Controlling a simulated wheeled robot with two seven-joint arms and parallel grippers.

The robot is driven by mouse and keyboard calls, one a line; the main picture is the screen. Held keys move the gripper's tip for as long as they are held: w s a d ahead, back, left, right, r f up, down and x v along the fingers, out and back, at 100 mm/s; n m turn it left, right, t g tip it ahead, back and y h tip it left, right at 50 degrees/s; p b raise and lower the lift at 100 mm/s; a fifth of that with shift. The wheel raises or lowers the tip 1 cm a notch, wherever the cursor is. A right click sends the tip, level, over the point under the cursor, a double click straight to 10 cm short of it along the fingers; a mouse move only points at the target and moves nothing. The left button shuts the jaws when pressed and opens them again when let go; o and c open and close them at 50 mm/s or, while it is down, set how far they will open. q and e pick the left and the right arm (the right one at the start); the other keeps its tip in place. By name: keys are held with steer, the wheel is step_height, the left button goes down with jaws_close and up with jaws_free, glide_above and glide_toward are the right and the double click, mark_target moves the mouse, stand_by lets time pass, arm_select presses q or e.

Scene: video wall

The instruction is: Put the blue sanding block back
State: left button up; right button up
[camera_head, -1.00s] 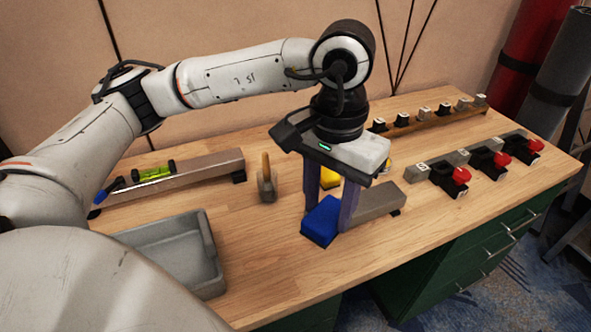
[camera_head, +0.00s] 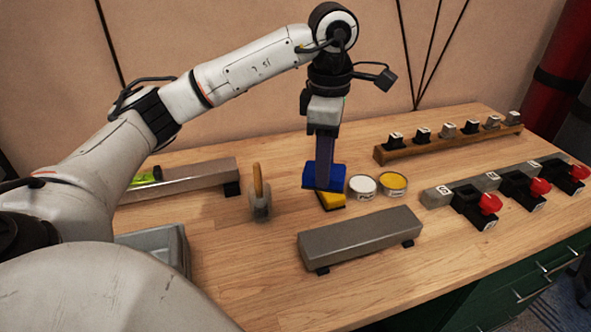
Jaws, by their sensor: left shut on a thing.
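My left gripper (camera_head: 324,160) is shut on the blue sanding block (camera_head: 316,181). Its fingers point down and the block is at their tips. In the picture the blue block overlaps the rear part of a yellow block (camera_head: 331,202) on the bench. I cannot tell whether the two blocks touch or a gap lies between them. My right gripper is not in view.
White (camera_head: 362,187) and yellow (camera_head: 394,182) cans stand just right of the blocks. A grey bar (camera_head: 361,238) lies in front. A wooden-handled tool (camera_head: 259,195) stands to the left. A rack (camera_head: 449,140) and red-knobbed clamps (camera_head: 489,203) are at right.

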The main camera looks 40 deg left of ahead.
arm_select(q)
steer(key=w+a+f+n+b, duration=0.1)
steer(key=a+f+n+b, duration=0.3)
steer(key=a+n, duration=0.8)
steer(key=shift+w+d+f+n+b, duration=0.1)
steer(key=shift+d+f+n, duration=0.45)
steer(key=shift+f, duration=1.1)
steer(key=shift+s+d+f+n+b, duration=0.15)
steer(key=shift+d+f+n, duration=0.35)
steer(key=shift+f, duration=1.1)
steer(key=shift+w+d+f+n+b, duration=0.15)
steer(key=shift+d+f+n, duration=0.4)
steer(key=shift+f, duration=1.1)
steer(key=o, duration=0.6)
steer(key=shift+f, duration=0.15)
steer(key=o, duration=0.4)
steer(key=shift+o, duration=0.2)
